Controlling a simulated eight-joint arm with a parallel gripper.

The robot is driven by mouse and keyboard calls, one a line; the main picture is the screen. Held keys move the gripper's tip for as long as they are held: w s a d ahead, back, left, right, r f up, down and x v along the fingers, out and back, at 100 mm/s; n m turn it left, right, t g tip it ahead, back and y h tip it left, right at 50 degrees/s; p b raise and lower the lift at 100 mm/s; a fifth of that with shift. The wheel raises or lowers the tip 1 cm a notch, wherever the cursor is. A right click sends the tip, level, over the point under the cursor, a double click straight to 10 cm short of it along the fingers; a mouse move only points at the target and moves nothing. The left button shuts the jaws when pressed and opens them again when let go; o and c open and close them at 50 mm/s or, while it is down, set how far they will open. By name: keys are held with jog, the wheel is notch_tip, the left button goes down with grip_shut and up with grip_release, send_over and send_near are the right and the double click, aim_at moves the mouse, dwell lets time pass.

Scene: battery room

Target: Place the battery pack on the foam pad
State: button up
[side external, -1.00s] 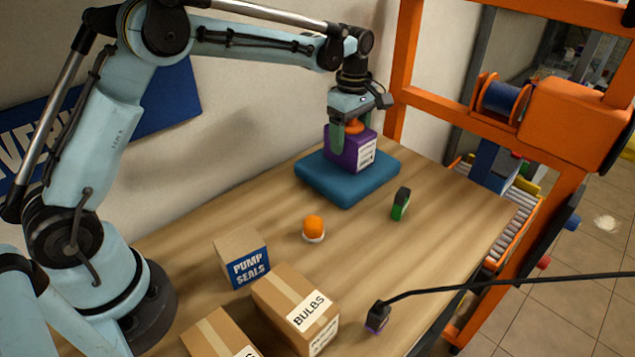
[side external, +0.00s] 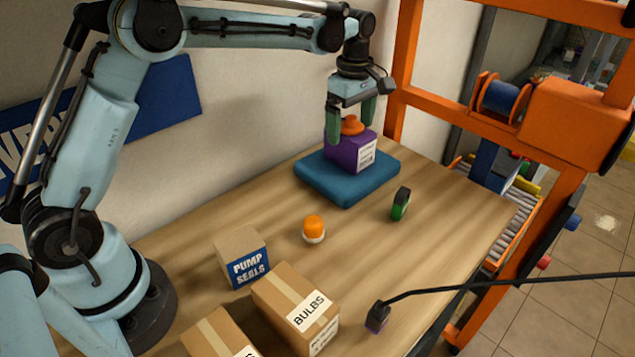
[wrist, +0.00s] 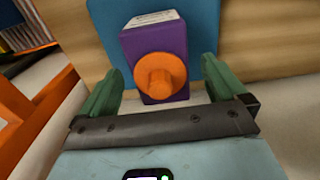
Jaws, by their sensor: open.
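The battery pack (side external: 343,154) is a purple box with an orange knob on top and a white label on one side. It rests upright on the blue foam pad (side external: 321,183). My gripper (side external: 350,124) is open just above it, with green fingers on either side of the knob's top and apart from it. In the wrist view the battery pack (wrist: 157,38) and its orange knob lie between the open fingers of my gripper (wrist: 157,78). The foam pad (wrist: 205,30) shows behind the pack there.
An orange and white dome (side external: 314,229) and a small green and black item (side external: 401,204) stand nearer on the table. Cartons, including the bulbs box (side external: 296,304) and pump seals box (side external: 241,259), are at the front. An orange frame (side external: 404,60) stands behind right.

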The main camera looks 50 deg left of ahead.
notch_tip(320, 180, up, 9)
jog(key=shift+f, duration=0.15)
jog(key=shift+s+r+m, duration=0.3)
jog(key=shift+r, duration=0.15)
jog(key=s+r+m+t, duration=0.1)
jog(key=s+m+t, duration=0.3)
jog(key=s+m, duration=0.6)
jog(key=s+f+m+t, duration=0.3)
jog(key=s+f+m, duration=0.4)
jog(key=s, duration=0.4)
jog(key=shift+s+d+f, duration=0.15)
jog(key=shift+s+f, duration=0.1)
jog(key=shift+f, duration=0.05)
